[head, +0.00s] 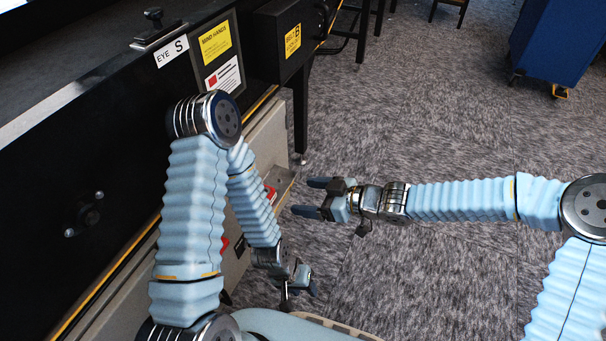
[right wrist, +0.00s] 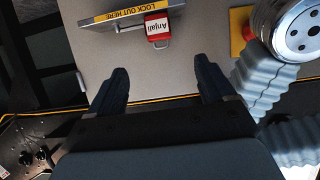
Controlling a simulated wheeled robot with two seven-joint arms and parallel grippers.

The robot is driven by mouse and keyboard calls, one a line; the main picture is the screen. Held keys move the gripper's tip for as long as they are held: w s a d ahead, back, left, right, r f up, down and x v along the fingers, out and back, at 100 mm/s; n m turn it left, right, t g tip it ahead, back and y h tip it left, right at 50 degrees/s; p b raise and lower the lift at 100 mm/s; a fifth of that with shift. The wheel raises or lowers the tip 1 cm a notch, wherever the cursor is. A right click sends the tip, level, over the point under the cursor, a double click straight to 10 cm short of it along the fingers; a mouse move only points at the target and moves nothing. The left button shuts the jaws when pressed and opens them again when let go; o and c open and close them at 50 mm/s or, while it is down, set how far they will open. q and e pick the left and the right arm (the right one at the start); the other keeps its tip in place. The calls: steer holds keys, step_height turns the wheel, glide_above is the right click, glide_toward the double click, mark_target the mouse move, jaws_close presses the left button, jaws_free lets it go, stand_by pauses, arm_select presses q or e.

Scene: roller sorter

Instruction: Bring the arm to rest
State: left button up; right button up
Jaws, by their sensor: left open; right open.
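My left gripper (head: 299,295) hangs low in the head view, beside the base of the black machine, with its arm bent over from above. It is open and small in the picture, and I see nothing between its fingers. My right gripper (head: 311,198) is in the middle of the head view, its fingers pointing left toward the machine's lower panel. It is open and empty. Its two dark fingers (right wrist: 160,80) stand wide apart in the right wrist view. A red padlock tagged "Anjali" (right wrist: 158,28) hangs on the panel ahead, apart from the fingers.
The black machine (head: 90,150) fills the left side, with a light lower panel close to both grippers. A yellow "LOCK OUT HERE" strip (right wrist: 125,13) is beside the padlock. A blue wheeled cabinet (head: 556,42) stands at the back right. Grey carpet (head: 430,120) is clear beyond the right arm.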

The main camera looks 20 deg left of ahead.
steer(key=s+d+f+m+h+p, duration=0.2)
steer(key=s+d+f+m+h, duration=0.1)
steer(key=d, duration=0.6)
steer(key=s+d+f+m+h+p, duration=0.3)
steer(key=s+d+f+m, duration=0.3)
steer(key=d+m, duration=0.3)
steer(key=s+d+f+m+h+p, duration=0.3)
steer(key=d+f+m, duration=0.3)
steer(key=d, duration=0.2)
steer(key=shift+s+d+m, duration=0.4)
steer(key=shift+s, duration=0.3)
steer(key=shift+s+d+f+h, duration=0.1)
steer(key=shift+s+d+h, duration=0.05)
steer(key=shift+d+h, duration=0.15)
steer(key=shift+c, duration=0.3)
